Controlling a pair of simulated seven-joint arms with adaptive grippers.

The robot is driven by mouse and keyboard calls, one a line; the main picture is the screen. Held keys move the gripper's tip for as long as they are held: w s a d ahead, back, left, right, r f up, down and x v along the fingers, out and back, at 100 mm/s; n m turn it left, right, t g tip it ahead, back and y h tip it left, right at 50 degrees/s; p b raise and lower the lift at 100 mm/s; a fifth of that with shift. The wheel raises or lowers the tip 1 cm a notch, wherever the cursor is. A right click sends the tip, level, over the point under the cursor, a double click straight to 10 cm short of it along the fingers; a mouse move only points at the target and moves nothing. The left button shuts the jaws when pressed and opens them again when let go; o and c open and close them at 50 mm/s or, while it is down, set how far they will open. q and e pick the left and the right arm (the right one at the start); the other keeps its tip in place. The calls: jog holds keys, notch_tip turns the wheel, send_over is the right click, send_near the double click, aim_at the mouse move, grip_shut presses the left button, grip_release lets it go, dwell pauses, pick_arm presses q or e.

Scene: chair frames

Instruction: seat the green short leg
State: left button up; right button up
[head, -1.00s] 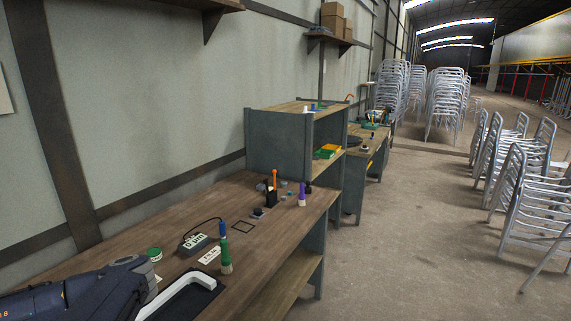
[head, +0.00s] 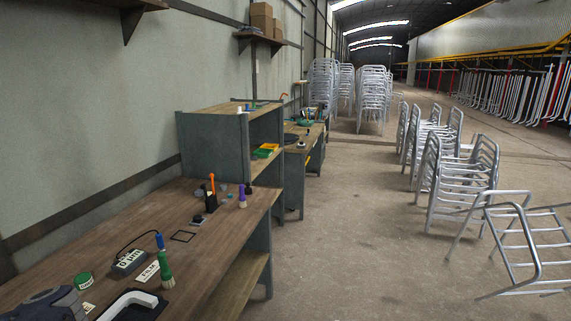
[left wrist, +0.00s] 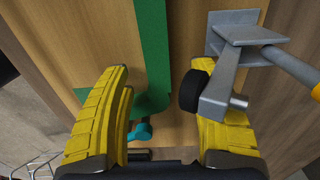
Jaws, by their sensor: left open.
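In the left wrist view, my left gripper (left wrist: 162,68) is open, with its yellow fingers apart. A green flat bar (left wrist: 152,45) with a wider foot-like end runs down between the fingers from the top edge, over a wooden surface. It may be the green short leg, but I cannot tell for sure. No finger visibly closes on it. A small teal piece (left wrist: 141,132) sits below its end. The head view shows no clear green leg, and its lower left corner holds only part of my left arm. My right gripper is in neither view.
A grey metal bracket (left wrist: 216,92) with a black roller crowds the right finger. In the head view, a wooden workbench (head: 130,228) carries a green-handled brush (head: 166,268) and a green tin (head: 84,280). Metal chair frames (head: 455,170) stand on the right; open floor (head: 350,220) lies between.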

pick_arm(q)
jog(key=shift+r, duration=4)
jog(key=shift+a, duration=0.1)
